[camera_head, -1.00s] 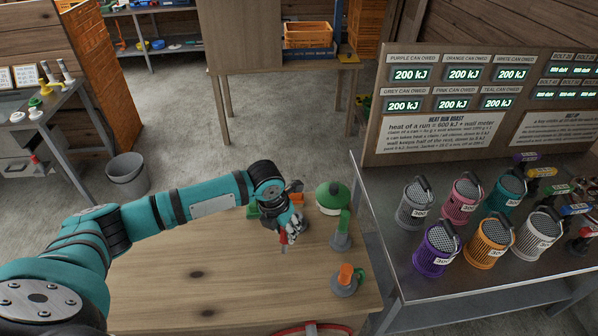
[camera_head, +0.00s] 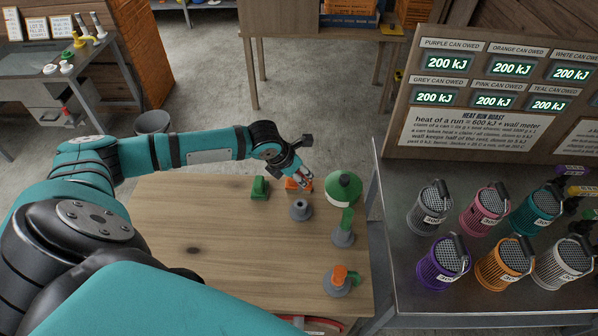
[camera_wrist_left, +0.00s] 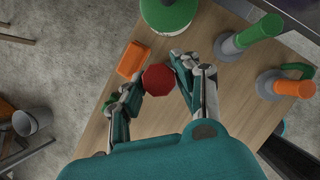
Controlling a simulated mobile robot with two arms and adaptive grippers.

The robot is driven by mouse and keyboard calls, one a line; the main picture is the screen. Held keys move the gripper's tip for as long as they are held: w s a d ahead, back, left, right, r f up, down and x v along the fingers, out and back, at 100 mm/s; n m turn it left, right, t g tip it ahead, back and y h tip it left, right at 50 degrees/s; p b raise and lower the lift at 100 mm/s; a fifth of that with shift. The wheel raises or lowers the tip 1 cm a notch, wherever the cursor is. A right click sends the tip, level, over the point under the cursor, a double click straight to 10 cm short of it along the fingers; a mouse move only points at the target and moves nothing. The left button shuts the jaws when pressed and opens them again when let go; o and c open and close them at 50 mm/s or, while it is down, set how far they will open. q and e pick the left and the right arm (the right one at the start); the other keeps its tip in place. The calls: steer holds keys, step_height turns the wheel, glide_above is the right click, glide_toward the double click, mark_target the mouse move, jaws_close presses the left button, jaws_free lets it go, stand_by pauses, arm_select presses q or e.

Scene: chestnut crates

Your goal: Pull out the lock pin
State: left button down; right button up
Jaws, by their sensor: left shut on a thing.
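My left gripper (camera_head: 301,175) is over the far edge of the wooden table. In the left wrist view my left gripper (camera_wrist_left: 166,82) is shut on a red eight-sided head (camera_wrist_left: 159,80), which looks like the lock pin's. The shank below the head is hidden, and the pin does not show clearly in the head view. A grey flanged socket (camera_head: 300,209) stands on the table just nearer than the gripper, with a dark open hole on top and nothing in it. My right gripper is not in view.
Close by stand a green block (camera_head: 259,188), an orange block (camera_head: 292,185), a green dome (camera_head: 343,187), a green post (camera_head: 346,220) and an orange post (camera_head: 339,276). A metal bench (camera_head: 400,290) with several cans is at right. The wooden table's (camera_head: 220,275) near part is clear.

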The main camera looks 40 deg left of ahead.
mark_target(296, 183)
arm_select(q)
steer(key=shift+w+f, duration=0.1)
steer(key=shift+f, duration=0.4)
steer(key=shift+f+b, duration=0.35)
steer(key=shift+b, duration=0.05)
step_height(296, 183, down, 4)
steer(key=shift+r+b, duration=0.2)
steer(key=shift+b, duration=0.75)
steer(key=shift+f, duration=0.1)
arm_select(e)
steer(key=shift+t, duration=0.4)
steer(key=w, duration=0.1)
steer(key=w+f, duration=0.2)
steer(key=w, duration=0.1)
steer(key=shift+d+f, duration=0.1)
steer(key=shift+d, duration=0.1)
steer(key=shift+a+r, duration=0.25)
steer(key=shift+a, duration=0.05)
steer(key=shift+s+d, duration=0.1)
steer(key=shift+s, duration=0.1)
arm_select(q)
steer(key=shift+p, duration=0.5)
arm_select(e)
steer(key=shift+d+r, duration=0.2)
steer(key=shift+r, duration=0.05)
